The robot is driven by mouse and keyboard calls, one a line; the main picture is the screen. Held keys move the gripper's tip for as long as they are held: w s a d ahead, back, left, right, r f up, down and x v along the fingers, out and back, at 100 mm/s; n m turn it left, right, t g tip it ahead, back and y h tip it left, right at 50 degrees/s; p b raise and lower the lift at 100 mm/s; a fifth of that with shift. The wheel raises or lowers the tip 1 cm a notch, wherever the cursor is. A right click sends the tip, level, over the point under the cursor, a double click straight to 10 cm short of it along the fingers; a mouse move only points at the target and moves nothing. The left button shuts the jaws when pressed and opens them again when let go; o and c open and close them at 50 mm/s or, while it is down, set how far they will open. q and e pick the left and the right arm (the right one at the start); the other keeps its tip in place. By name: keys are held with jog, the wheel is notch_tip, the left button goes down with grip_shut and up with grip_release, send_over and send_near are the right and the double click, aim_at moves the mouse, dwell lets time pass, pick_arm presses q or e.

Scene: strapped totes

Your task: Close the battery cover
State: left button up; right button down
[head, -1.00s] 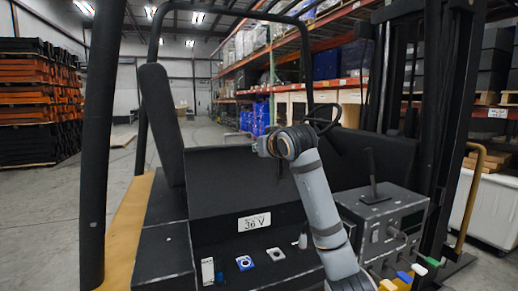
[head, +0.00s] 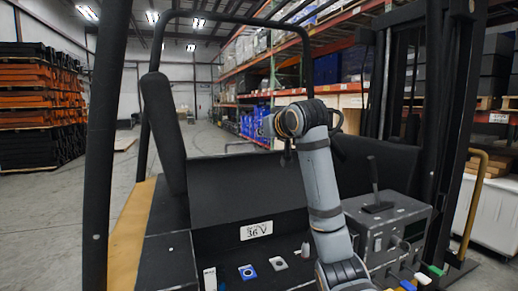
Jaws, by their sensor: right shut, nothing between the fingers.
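The battery cover seems to be the broad black panel (head: 245,190) in the middle of the forklift. It slopes up behind the "36 V" battery label (head: 256,231), and I cannot tell exactly how far it stands open. My right arm rises from the bottom of the head view in front of the panel's right part. My right gripper (head: 286,155) is small and dark, pointing down below the wrist near the panel's top edge. It is shut and empty. I cannot tell whether it touches the panel. My left gripper is not in view.
A black seat back (head: 165,130) stands left of the panel. A control box (head: 385,232) with a lever is on the right, beside the mast (head: 436,130). Black posts frame the cab.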

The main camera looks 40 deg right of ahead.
jog(key=s+a+f+n+g+y, duration=0.15)
jog(key=a+f, duration=0.25)
jog(key=f, duration=0.8)
jog(key=a+f+n+g, duration=0.1)
jog(key=a+f+g, duration=0.15)
jog(key=f, duration=0.85)
jog(key=a+f+n+g, duration=0.1)
jog(key=a+f, duration=0.3)
jog(key=f, duration=0.8)
jog(key=s+a+f+g+y, duration=0.1)
jog(key=s+a+f+g, duration=0.2)
jog(key=s+f, duration=1)
jog(key=s+a+f+g, duration=0.35)
jog(key=s+f, duration=0.65)
jog(key=s, duration=0.4)
jog(key=s+d+f+g, duration=0.1)
jog(key=s+f, duration=0.1)
jog(key=f, duration=1.3)
jog(key=s+d+f, duration=0.2)
jog(key=s+f, duration=0.1)
jog(key=f, duration=1.1)
jog(key=s+f+g, duration=0.1)
jog(key=s+f, duration=1.3)
jog(key=s, duration=0.3)
jog(key=shift+d, duration=0.2)
jog(key=c, duration=1.7)
grip_release()
jog(key=shift+f+m, duration=0.15)
jog(key=shift+m, duration=0.1)
